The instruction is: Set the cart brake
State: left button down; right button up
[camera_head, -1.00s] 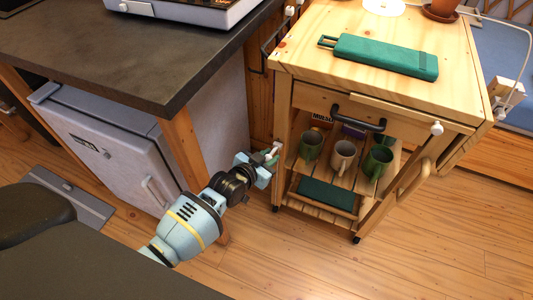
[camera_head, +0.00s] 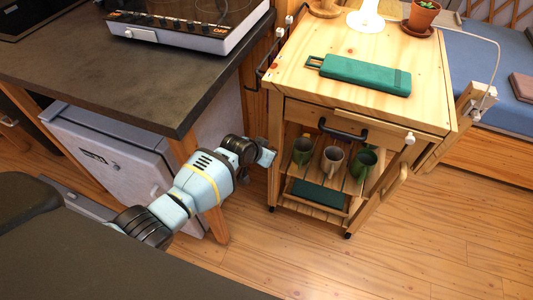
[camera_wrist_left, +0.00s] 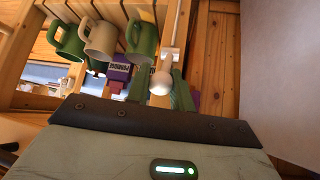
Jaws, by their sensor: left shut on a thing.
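The wooden cart (camera_head: 312,52) stands right of the dark counter. In the left wrist view, a pale brake lever with a round knob (camera_wrist_left: 161,82) runs along the cart's wooden post. My left gripper (camera_head: 268,156) is at the cart's front left post, below the top. In the left wrist view its greenish fingers (camera_wrist_left: 160,92) lie on both sides of the lever, near the knob, and are shut on it. In the head view the gripper hides the lever. My right gripper is not in view.
Several mugs (camera_head: 332,160) stand on the cart's shelf, right of my gripper. A dark handle (camera_head: 342,131) sticks out of the drawer front. A green case (camera_head: 364,75) lies on top. The counter (camera_head: 150,75) and white fridge (camera_head: 110,155) are close on the left. Floor in front is clear.

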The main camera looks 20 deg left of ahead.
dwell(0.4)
pick_arm(q)
jog(key=c, duration=1.2)
grip_release()
jog(key=shift+c, duration=0.2)
jog(key=shift+r, duration=0.1)
jog(key=shift+s+a+r+p, duration=0.15)
jog(key=shift+s+r+p, duration=0.2)
jog(key=shift+r, duration=0.1)
jog(key=p+v, duration=0.2)
jog(key=v, duration=0.4)
jog(key=shift+r, duration=0.25)
jog(key=shift+s+a, duration=0.1)
jog(key=shift+s, duration=0.05)
